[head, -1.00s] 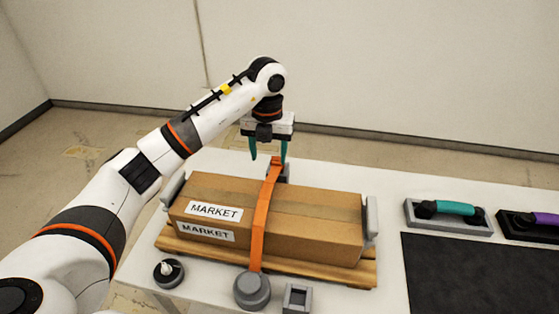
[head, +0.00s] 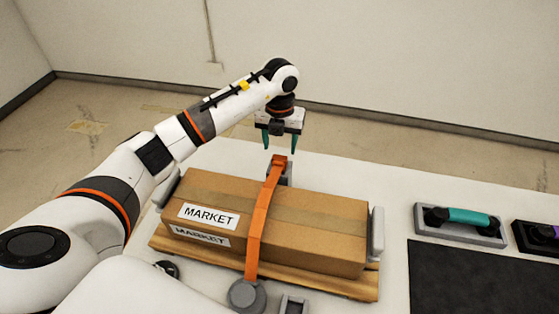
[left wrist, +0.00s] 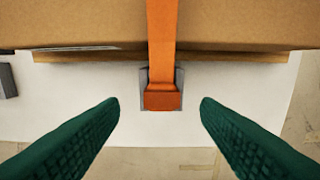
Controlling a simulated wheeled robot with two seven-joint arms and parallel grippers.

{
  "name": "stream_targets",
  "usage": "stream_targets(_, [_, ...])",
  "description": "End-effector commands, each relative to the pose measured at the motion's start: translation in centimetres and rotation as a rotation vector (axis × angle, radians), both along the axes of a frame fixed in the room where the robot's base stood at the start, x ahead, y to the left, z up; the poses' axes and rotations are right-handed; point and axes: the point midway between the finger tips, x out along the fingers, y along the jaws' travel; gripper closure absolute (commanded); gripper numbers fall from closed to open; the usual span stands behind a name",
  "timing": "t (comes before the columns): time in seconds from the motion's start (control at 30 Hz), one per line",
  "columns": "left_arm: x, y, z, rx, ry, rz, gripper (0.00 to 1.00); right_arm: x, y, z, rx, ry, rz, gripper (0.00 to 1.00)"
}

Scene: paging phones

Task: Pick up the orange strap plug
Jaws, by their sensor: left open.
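The orange strap (head: 262,220) runs over the cardboard box, and its orange plug (head: 279,160) is at the far end, behind the box. In the left wrist view the plug (left wrist: 162,98) sits in or on a small grey holder (left wrist: 143,101); how deep cannot be told. My left gripper (head: 280,147) is open and empty, above and just beyond the plug. In the left wrist view its green fingertips (left wrist: 159,101) lie on either side of the plug, apart from it. My right gripper is not in view.
The box (head: 320,225) with MARKET labels lies on a wooden pallet (head: 340,287) between grey end stops (head: 376,234). A grey round knob (head: 246,296) and a square socket (head: 292,304) are in front. Teal-handled (head: 467,216) and purple-handled (head: 553,232) holders and a black mat (head: 480,280) are at right.

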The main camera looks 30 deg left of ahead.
Motion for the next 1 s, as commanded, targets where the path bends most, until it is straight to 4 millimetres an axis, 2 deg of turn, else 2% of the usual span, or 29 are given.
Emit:
stream_targets(0.17, [0.0,0.0,-1.1,0.0,0.001,0.001,0.43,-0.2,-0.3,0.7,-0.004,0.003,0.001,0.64])
stream_targets(0.33, [0.0,0.2,-3.3,-0.002,0.006,0.002,0.43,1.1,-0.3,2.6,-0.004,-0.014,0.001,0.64])
stream_targets(0.5, [0.2,0.2,-5.6,0.0,0.001,0.001,0.43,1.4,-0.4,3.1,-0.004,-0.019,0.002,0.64])
stream_targets(0.77, [0.2,0.3,-6.1,0.001,-0.001,0.0,0.43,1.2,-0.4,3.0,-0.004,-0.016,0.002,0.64])
stream_targets(0.87, [0.2,0.3,-6.0,0.001,-0.001,0.0,0.56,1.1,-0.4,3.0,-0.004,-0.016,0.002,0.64])
stream_targets(1.0, [0.2,0.3,-6.0,0.0,-0.001,0.0,0.79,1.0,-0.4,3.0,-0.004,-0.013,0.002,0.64])
